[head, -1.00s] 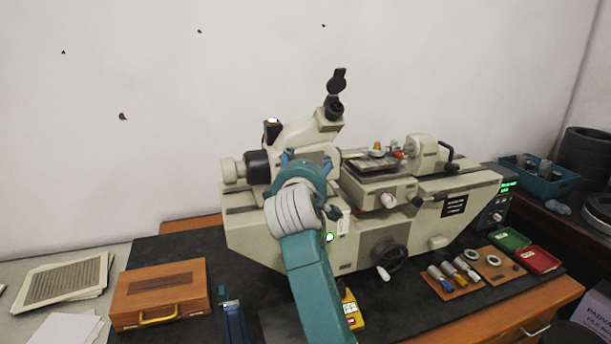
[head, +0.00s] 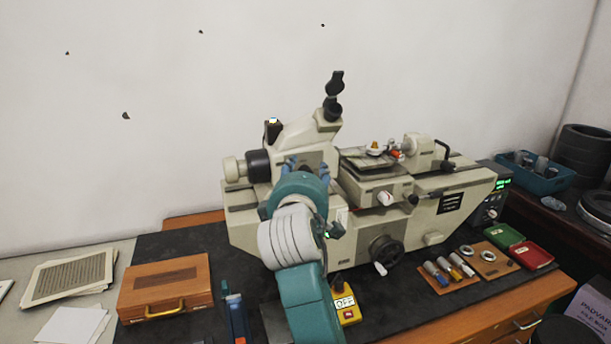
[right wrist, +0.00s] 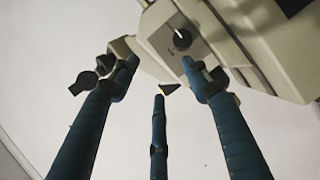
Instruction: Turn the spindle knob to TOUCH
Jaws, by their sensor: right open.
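The dark round knob (right wrist: 182,39) with a white pointer line shows in the right wrist view, on a pale panel of the beige machine (head: 250,225). The line points up and slightly left in the picture; no label is readable. My right gripper (right wrist: 160,78) is open, its blue fingers spread and empty. The knob lies past the fingertips, near the right finger's tip, and no contact shows. In the head view my right gripper (head: 304,166) is at the machine's upper front, and my arm hides part of the machine. The knob cannot be made out there. I see no left gripper.
A wooden case (head: 165,290) lies left. A handwheel (head: 385,250) projects from the machine's front.

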